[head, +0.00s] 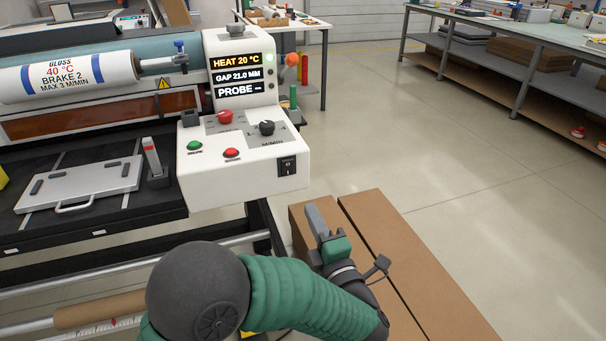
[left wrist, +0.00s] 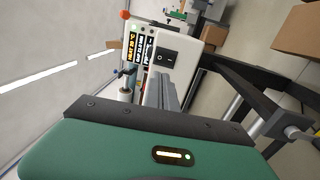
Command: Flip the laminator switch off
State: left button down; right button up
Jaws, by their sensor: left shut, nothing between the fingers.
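The laminator's white control box (head: 240,150) stands at the centre left of the head view. Its black rocker switch (head: 287,166) is on the front face at the lower right. The switch also shows in the left wrist view (left wrist: 166,57), just beyond the fingers. My left gripper (head: 316,212) is shut and empty, below and slightly right of the switch, apart from it. It also shows in the left wrist view (left wrist: 166,82), pointing toward the control box. Which way the rocker is pressed is too small to tell. My right gripper is not in view.
The display (head: 237,75) reads HEAT 20 °C. A film roll (head: 70,76) lies at left. Open floor (head: 480,160) extends to the right.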

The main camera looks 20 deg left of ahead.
pick_arm(q)
jog(key=b, duration=0.2)
send_near(290, 164)
jog(key=x, duration=0.5)
jog(key=shift+w+a+f, duration=0.1)
jog(key=shift+w+a, duration=0.15)
jog(key=shift+a, duration=0.05)
jog(key=shift+w+a, duration=0.15)
jog(key=shift+w, duration=0.35)
jog(key=shift+w, duration=0.1)
jog(key=shift+a+r, duration=0.15)
jog(key=shift+r, duration=0.2)
